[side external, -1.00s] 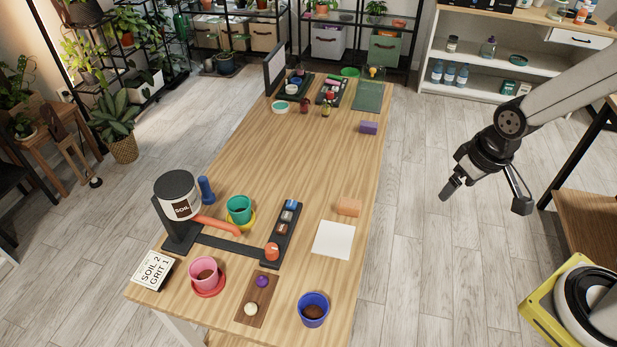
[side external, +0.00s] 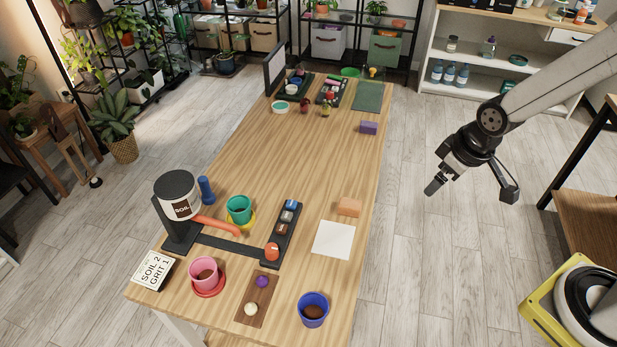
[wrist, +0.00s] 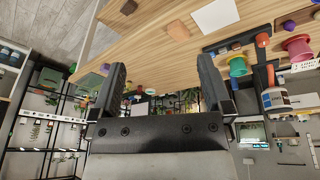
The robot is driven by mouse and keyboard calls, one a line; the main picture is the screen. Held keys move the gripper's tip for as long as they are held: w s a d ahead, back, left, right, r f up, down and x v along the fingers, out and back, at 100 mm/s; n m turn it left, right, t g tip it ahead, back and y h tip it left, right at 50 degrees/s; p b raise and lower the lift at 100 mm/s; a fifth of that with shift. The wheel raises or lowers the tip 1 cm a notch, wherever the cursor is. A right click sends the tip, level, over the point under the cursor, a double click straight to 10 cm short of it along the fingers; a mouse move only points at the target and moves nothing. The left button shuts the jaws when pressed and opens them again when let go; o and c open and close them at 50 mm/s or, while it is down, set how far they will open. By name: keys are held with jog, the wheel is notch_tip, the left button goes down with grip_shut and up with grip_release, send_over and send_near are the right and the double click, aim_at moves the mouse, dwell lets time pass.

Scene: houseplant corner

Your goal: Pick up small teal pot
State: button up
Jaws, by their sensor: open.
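The small teal pot (side external: 239,205) stands upright on a yellow saucer (side external: 243,226) on the wooden table, right of the white soil canister (side external: 177,196). Dark contents show inside the pot. It also appears in the wrist view (wrist: 238,67), right of my fingers. My gripper (side external: 471,190) is open and empty, out over the floor to the right of the table and well apart from the pot. In the wrist view its two dark fingers (wrist: 162,80) are spread wide with nothing between them within reach.
An orange spout (side external: 216,226) and a dark rack of small blocks (side external: 284,229) stand close to the pot. A pink pot (side external: 203,273), a blue pot (side external: 313,309) and a white sheet (side external: 334,239) are nearby. The table's middle is clear.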

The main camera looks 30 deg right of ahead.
jog(key=w+a+f+n+t+y, duration=0.1)
jog(key=w+a+f+n+t, duration=0.15)
jog(key=w+a+n, duration=0.5)
jog(key=w+a+f+n+t+y, duration=0.1)
jog(key=w+a+f+n+t, duration=0.2)
jog(key=w+n, duration=0.8)
jog(key=w+a+f+n+y, duration=0.1)
jog(key=a+f+n, duration=0.2)
jog(key=a+n, duration=0.2)
jog(key=w+a+f+n+t+y, duration=0.1)
jog(key=w+a+f+n+y, duration=0.1)
jog(key=a+f+n, duration=0.2)
jog(key=w+a+f+n+t+y, duration=0.1)
jog(key=w+a+f+n+y, duration=0.1)
jog(key=a+n, duration=0.6)
jog(key=shift+a+f+n, duration=0.1)
jog(key=shift+f+n, duration=0.55)
jog(key=shift+n, duration=0.5)
jog(key=shift+a+f+n+y, duration=0.2)
jog(key=shift+a+n+y, duration=0.2)
jog(key=shift+n, duration=0.1)
jog(key=shift+w, duration=0.1)
jog(key=shift+x, duration=1.25)
